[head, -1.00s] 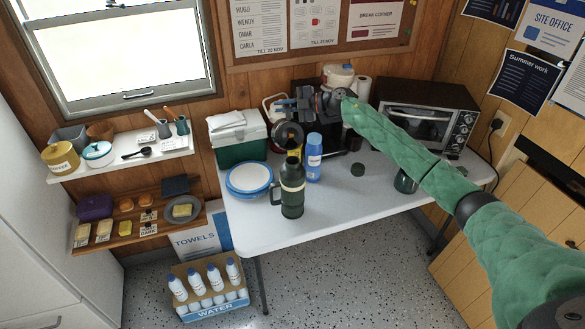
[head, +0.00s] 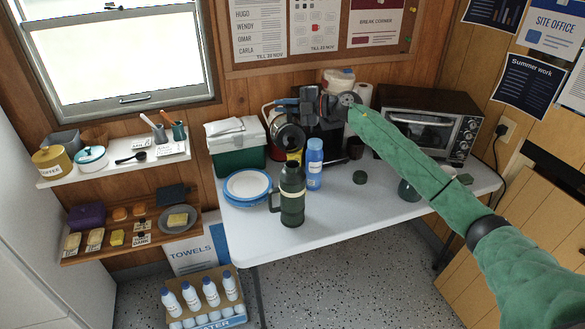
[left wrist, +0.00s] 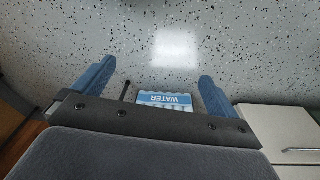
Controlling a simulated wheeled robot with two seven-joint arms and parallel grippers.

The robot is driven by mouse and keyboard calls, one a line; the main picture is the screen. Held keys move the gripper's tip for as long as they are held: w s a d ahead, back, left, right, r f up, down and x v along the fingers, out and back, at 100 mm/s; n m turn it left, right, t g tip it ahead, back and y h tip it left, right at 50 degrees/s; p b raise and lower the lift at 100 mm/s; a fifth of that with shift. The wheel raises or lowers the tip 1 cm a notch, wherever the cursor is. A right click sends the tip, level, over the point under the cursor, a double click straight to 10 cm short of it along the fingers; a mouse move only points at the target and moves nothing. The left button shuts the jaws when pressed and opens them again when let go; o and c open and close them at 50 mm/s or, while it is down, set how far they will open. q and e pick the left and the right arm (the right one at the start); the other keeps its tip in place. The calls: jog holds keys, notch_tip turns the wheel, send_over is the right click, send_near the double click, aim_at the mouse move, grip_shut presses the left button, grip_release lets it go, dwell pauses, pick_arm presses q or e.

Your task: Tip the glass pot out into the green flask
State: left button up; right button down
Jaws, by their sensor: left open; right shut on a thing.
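The green flask (head: 292,208) stands upright on the white table near its front edge, its handle on the left. My right gripper (head: 312,106) is shut on the glass pot (head: 289,137) and holds it in the air above the flask. The pot looks tilted, with its round face partly toward the camera. Its lower edge is close to the flask's mouth; I cannot tell whether they touch or whether anything flows. My left gripper (left wrist: 157,72) is open and empty above the floor in the left wrist view; it is outside the head view.
A blue bottle (head: 314,165) stands just right of the flask.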

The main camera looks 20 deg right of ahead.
aim_at(287, 125)
jog(key=shift+s+a+r+n+b, duration=0.1)
jog(key=shift+s+r+n+b, duration=0.2)
jog(key=shift+s+b, duration=0.4)
jog(key=shift+s+r+b, duration=0.1)
jog(key=shift+s+b, duration=0.2)
jog(key=shift+b, duration=0.3)
jog(key=shift+s+a+r+n+t+y+b, duration=0.15)
jog(key=shift+s+r+n+t+y+b, duration=0.2)
jog(key=shift+s+n+b, duration=0.3)
jog(key=shift+s+n, duration=0.25)
jog(key=shift+s, duration=0.05)
jog(key=shift+s+b, duration=0.15)
jog(key=shift+b, duration=0.25)
jog(key=shift+s+a+r+n, duration=0.1)
jog(key=shift+s+r+n, duration=0.05)
jog(key=shift+s+n, duration=0.15)
pick_arm(q)
notch_tip(287, 125, up, 20)
jog(key=s, duration=0.1)
jog(key=shift+d+r+h+b, duration=0.2)
jog(key=shift+d+h+b, duration=0.1)
jog(key=shift+d, duration=0.1)
jog(key=shift+d+f, duration=0.1)
jog(key=shift+d, duration=0.05)
pick_arm(e)
jog(key=shift+s+y, duration=0.25)
